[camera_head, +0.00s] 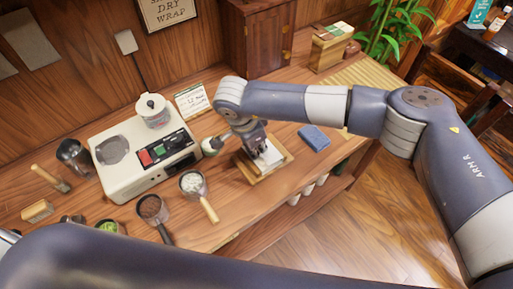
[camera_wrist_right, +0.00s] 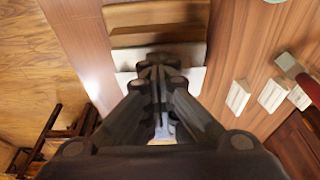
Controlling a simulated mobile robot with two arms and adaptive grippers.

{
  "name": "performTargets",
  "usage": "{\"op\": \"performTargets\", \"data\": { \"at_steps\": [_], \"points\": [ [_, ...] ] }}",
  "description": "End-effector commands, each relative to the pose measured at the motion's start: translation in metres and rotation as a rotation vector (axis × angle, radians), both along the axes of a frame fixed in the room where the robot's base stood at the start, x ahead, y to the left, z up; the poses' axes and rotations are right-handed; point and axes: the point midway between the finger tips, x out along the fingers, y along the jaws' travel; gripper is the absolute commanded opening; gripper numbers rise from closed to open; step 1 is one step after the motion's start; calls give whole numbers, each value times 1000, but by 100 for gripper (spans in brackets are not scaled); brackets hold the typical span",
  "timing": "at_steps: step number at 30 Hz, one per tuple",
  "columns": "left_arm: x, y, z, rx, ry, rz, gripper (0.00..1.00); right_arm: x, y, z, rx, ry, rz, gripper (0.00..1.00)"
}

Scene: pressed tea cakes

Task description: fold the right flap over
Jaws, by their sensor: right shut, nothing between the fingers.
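A small wooden board (camera_head: 246,173) stands on the table in the head view, with a white sheet (camera_head: 275,161) on top. My right gripper (camera_head: 263,158) points down over the sheet and covers its middle. In the wrist view the shut fingers of my right gripper (camera_wrist_right: 160,62) are in front of the white sheet (camera_wrist_right: 192,78), which shows on both sides of them. The fingers hold nothing. I cannot tell whether they touch the sheet, and no separate right flap can be made out. My left arm crosses the bottom of the head view; its gripper is out of view.
A cream machine (camera_head: 125,175) with red and green buttons stands left of the board. Scoops with wooden and dark handles lie in front of it, one with white contents (camera_head: 192,184). A blue folded cloth (camera_head: 314,137) lies right of the board, near the table's front edge.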

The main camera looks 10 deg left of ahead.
Motion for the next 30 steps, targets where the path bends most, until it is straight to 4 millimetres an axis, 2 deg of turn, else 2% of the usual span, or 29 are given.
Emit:
{"op": "performTargets", "data": {
  "at_steps": [1,3,8,11,15,16,30],
  "points": [
    [0,0,0,0,0,0,22,5,-5,0,-11,-9,-9,5],
    [0,0,0,0,0,0,22,5,-6,0,-10,-9,-9,21],
    [0,0,0,0,0,0,22,5,-6,0,-12,-9,-10,46],
    [0,0,0,0,0,0,22,5,-7,0,-12,-9,-10,65],
    [0,0,0,0,0,0,22,5,-6,0,-10,-9,-9,96],
    [0,0,0,0,0,0,22,5,-6,0,-10,-9,-9,100],
    [-1,2,0,2,2,1,22,1,0,5,-2,-2,-2,100]
  ]
}}
